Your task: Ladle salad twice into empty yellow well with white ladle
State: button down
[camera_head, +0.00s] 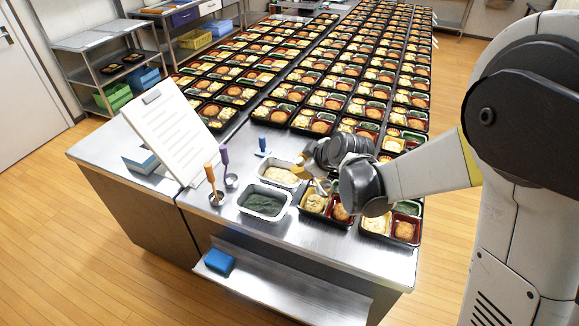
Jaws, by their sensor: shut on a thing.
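My gripper (306,171) is shut on a slim pale handle, which I take to be the white ladle (322,187). The ladle's bowl is mostly hidden, and it is held above the near bento tray. A metal pan of pale, creamy food, likely the salad (279,175), stands just left of my gripper. The near bento tray (327,222) is below my gripper and partly hidden by my arm. Its left, yellow well (313,203) appears to hold pale food. A second near tray (388,239) stands to its right; its left well also shows pale food.
A pan of dark green food (264,201) is in front of the salad pan. Orange-handled (211,180) and purple-handled (225,162) utensils stand in small holders to the left. A blue-handled utensil (262,146) stands behind. A tilted white board (165,130) is farther left. Rows of filled trays cover the back.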

jog(key=w+d+r+m+y+b, duration=0.1)
jog(key=d+r+m+y, duration=0.1)
jog(key=d+r+y, duration=0.3)
jog(key=shift+w+d+r+m+b, duration=0.15)
jog(key=shift+d+r+m+b, duration=0.2)
jog(key=shift+d+r, duration=0.6)
jog(key=shift+d+f, duration=0.15)
